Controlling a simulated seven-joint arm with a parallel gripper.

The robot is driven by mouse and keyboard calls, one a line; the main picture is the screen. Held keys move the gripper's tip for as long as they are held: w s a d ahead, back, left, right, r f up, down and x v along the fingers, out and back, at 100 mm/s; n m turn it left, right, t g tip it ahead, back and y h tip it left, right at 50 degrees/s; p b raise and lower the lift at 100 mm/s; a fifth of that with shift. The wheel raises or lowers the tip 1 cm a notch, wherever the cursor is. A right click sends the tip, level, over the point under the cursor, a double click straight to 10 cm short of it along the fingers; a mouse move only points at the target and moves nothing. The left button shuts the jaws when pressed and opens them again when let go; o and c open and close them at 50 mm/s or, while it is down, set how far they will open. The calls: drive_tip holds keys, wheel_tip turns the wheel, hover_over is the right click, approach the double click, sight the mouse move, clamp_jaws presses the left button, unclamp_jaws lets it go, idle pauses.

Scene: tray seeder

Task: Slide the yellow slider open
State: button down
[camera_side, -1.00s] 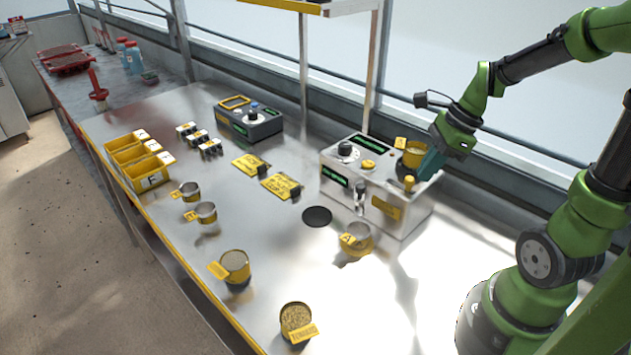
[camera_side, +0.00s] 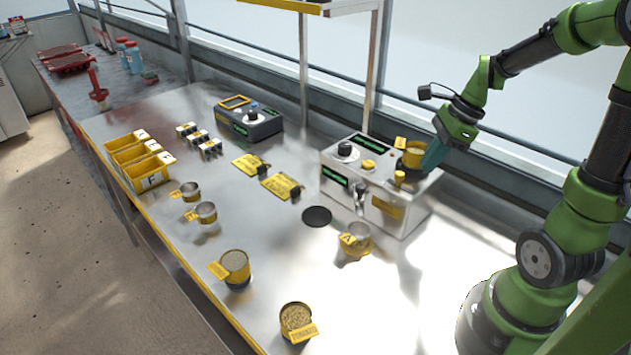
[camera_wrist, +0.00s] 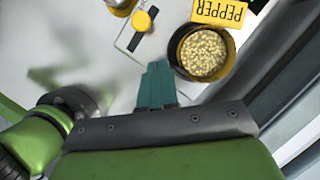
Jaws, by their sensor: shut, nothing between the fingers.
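The yellow slider (camera_side: 399,177) is a small upright knob on top of the silver seeder box (camera_side: 400,212). In the wrist view the slider (camera_wrist: 143,19) shows as a round yellow cap beside a dark slot. My gripper (camera_side: 431,158) is shut and empty, with teal fingers pointing down above the right end of the box. It is right of the slider and apart from it.
A yellow cup of seeds (camera_wrist: 203,53) labelled PEPPER stands close beside my fingers; it also shows in the side view (camera_side: 413,157). A yellow knob (camera_side: 368,164) and a black dial (camera_side: 346,149) are on the box. A cup labelled A (camera_side: 357,242) stands in front.

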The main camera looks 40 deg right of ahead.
sight(400, 173)
drive_tip(key=v, duration=0.8)
drive_tip(key=shift+r, duration=0.4)
drive_tip(key=c, duration=1.7)
unclamp_jaws()
drive_tip(key=shift+r, duration=0.35)
drive_tip(key=o, duration=0.7)
drive_tip(key=w+a+n, duration=0.1)
drive_tip(key=w+a+r+n+g, duration=0.1)
drive_tip(key=a+n, duration=0.1)
drive_tip(key=w+a+r+n, duration=0.1)
drive_tip(key=w+a, duration=0.1)
drive_tip(key=shift+r+n+h, duration=0.1)
drive_tip(key=shift+n+h, duration=0.2)
drive_tip(key=a+r+n+h, duration=0.1)
drive_tip(key=n, duration=0.1)
drive_tip(key=w+a+r+n+g, duration=0.1)
drive_tip(key=r+n, duration=0.1)
drive_tip(key=w+a+r+n+h, duration=0.1)
drive_tip(key=n, duration=0.1)
drive_tip(key=shift+w+r+n+g+h, duration=0.1)
drive_tip(key=shift+r+n+g+h, duration=0.2)
drive_tip(key=shift+r+n+g, duration=0.1)
drive_tip(key=shift+n, duration=0.3)
wheel_tip(400, 173, down, 17)
drive_tip(key=shift+d+r, duration=0.1)
clamp_jaws()
